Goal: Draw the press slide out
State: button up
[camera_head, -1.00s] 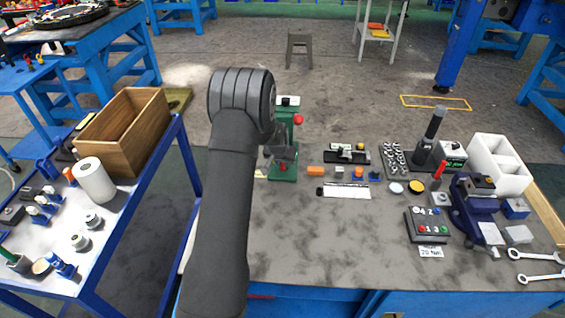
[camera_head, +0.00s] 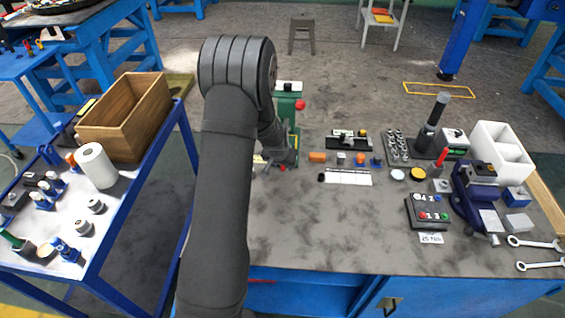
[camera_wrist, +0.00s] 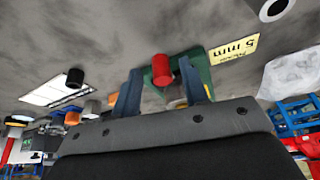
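The green press (camera_head: 298,128) stands at the back left of the bench, partly hidden behind my arm in the head view. It has a red knob (camera_head: 300,105) high on its right side. My gripper (camera_wrist: 160,66) is low at the press, its fingertips hidden in the head view. In the wrist view its two fingers are apart, with a red cylindrical knob (camera_wrist: 161,70) between them and visible gaps on both sides. The green press body (camera_wrist: 203,68) shows just behind the right finger. I cannot tell how far the slide sits in the press.
Small blocks, including an orange one (camera_head: 317,157), and a white strip (camera_head: 348,177) lie to the right. A blue vise (camera_head: 478,190) and button box (camera_head: 427,211) stand farther right. The front bench middle is clear.

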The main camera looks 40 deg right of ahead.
jog(key=shift+r, duration=0.15)
jog(key=shift+r, duration=0.25)
jog(key=v, duration=1.6)
jog(key=shift+s+a+r, duration=0.15)
jog(key=shift+a+r, duration=0.05)
jog(key=shift+a, duration=0.05)
jog(key=x, duration=1.7)
jog(key=shift+d+f, duration=0.1)
jog(key=shift+d, duration=0.1)
